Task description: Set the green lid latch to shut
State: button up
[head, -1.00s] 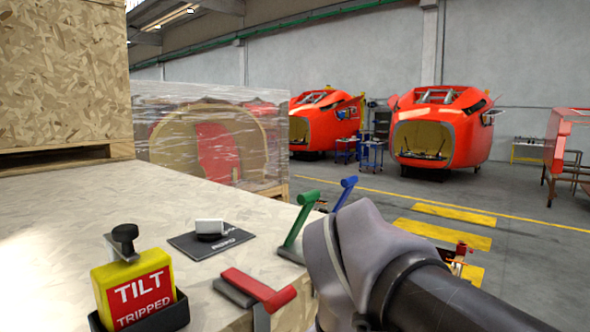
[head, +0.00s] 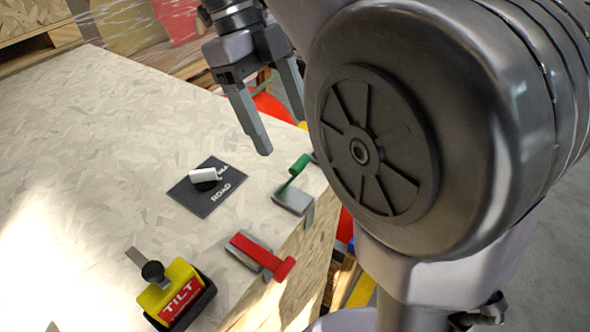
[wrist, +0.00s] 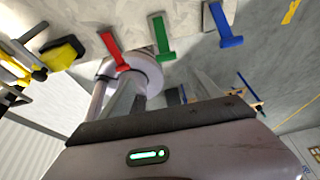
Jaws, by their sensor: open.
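The green lid latch (head: 293,172) is at the right edge of the pale crate top in the head view. Its lever stands up at a tilt from a grey plate. It also shows near the top middle of the wrist view (wrist: 161,36). My gripper (head: 282,134) is open and empty, with its fingers pointing down above the crate top. In the head view it is just above and left of the green latch, apart from it. A red latch (head: 262,255) lies flat over the edge nearer me. A blue latch (wrist: 225,25) shows in the wrist view.
A yellow TILT indicator (head: 178,290) in a black holder stands at the crate's near end. A black card (head: 207,187) with a white piece (head: 204,174) on it lies left of the latches. My arm hides much of the right.

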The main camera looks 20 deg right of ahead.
aim_at(300, 172)
jog(key=x, duration=0.2)
jog(key=b+x, duration=0.1)
jog(key=x, duration=0.1)
jog(key=shift+s+a+r, duration=0.1)
jog(key=shift+s+a, duration=0.05)
jog(key=shift+s, duration=0.05)
jog(key=w+f+b, duration=0.1)
jog(key=f, duration=0.1)
jog(key=w+d+f+b, duration=0.1)
jog(key=f, duration=0.1)
jog(key=w+f+b, duration=0.1)
jog(key=f, duration=0.1)
jog(key=shift+w+d, duration=0.15)
jog(key=shift+d, duration=0.1)
jog(key=s, duration=0.1)
jog(key=s+f, duration=0.1)
jog(key=s, duration=0.2)
jog(key=shift+d+f+b, duration=0.2)
jog(key=shift+d+b, duration=0.05)
jog(key=shift+b, duration=0.05)
jog(key=shift+w+f, duration=0.2)
jog(key=shift+w, duration=0.85)
jog(key=shift+s+r, duration=0.1)
jog(key=shift+s, duration=0.45)
jog(key=c, duration=0.7)
jog(key=shift+w, duration=0.15)
grip_shut()
